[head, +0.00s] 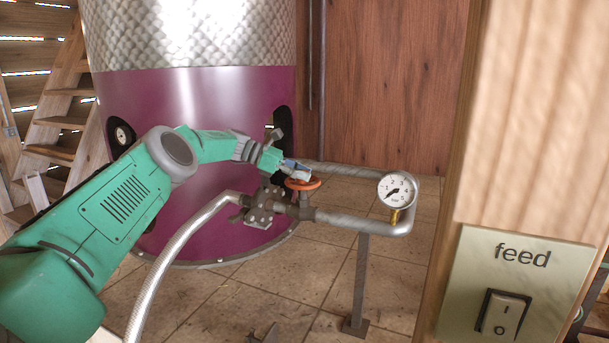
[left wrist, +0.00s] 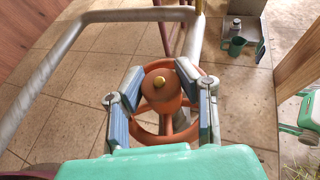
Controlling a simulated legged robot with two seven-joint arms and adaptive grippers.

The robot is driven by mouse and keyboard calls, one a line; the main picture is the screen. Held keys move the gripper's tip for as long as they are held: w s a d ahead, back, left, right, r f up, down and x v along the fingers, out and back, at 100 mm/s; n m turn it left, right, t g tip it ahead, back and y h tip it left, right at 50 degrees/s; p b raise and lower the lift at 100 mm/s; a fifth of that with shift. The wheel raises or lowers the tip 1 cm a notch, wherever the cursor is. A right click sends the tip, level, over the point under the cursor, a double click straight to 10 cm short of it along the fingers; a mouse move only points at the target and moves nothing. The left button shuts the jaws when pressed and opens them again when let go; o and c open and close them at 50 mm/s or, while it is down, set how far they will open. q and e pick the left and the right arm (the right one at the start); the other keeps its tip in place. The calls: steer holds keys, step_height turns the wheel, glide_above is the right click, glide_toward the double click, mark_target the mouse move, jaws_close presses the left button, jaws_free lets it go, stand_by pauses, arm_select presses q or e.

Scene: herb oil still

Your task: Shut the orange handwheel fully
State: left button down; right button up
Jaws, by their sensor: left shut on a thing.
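The orange handwheel (head: 303,184) sits on top of a valve on the grey pipe in front of the large tank. In the left wrist view the handwheel (left wrist: 139,128) shows from above, with a raised orange hub and a brass nut at its centre. My left gripper (head: 297,172) reaches it from the left. In the left wrist view the fingers of my left gripper (left wrist: 162,92) stand on either side of the hub and are shut on it. Part of the wheel's rim is hidden behind the fingers and my wrist. My right gripper is not in view.
A pressure gauge (head: 397,190) stands on the pipe's right bend. A silver hose (head: 180,255) runs down from the valve's flange. A wooden post and a "feed" switch panel (head: 515,285) block the right side. A pipe support (head: 361,285) stands on the tiled floor.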

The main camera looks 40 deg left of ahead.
arm_select(q)
steer(key=shift+a+r, duration=0.1)
steer(key=shift+a, duration=0.1)
steer(key=c, duration=1.2)
jaws_free()
steer(key=shift+o, duration=0.3)
steer(key=shift+a, duration=0.15)
steer(key=shift+f, duration=0.2)
steer(key=shift+a, duration=0.1)
steer(key=v, duration=0.5)
steer(key=shift+a, duration=0.2)
steer(key=shift+v, duration=1)
